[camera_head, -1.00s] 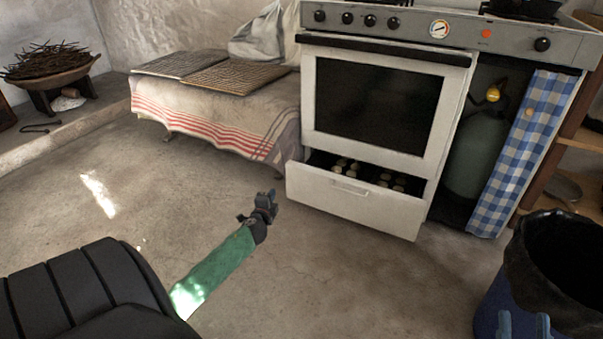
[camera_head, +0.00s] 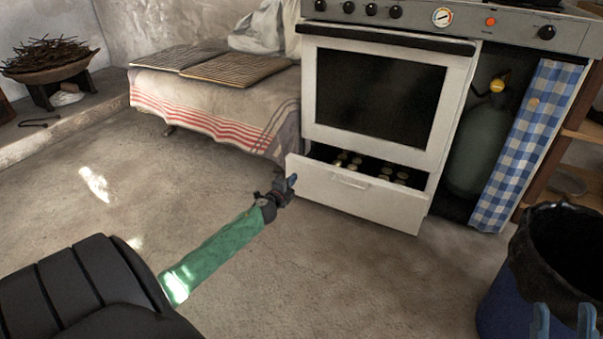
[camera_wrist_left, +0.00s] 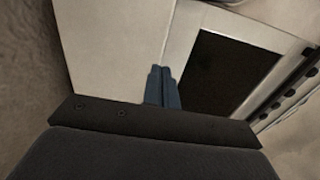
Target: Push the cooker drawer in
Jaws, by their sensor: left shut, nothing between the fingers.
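The white cooker drawer (camera_head: 350,193) stands pulled out below the oven door, with several small round-topped items inside. It has a small handle on its front. My left gripper (camera_head: 291,184) is shut and empty, near the left end of the drawer front; I cannot tell whether it touches. In the left wrist view its blue fingers (camera_wrist_left: 162,87) are together, in front of a pale panel (camera_wrist_left: 115,45) that looks like the drawer front. The dark oven window (camera_wrist_left: 230,70) shows beside it. My right gripper (camera_head: 563,322) is at the bottom right edge, its two blue fingers apart with nothing visible between them.
The cooker (camera_head: 463,70) has a gas bottle (camera_head: 478,150) and a checked curtain (camera_head: 527,145) to its right. A bin (camera_head: 515,285) with a black liner stands at lower right. A cloth-covered bench (camera_head: 215,110) is left of the cooker. The floor before the drawer is clear.

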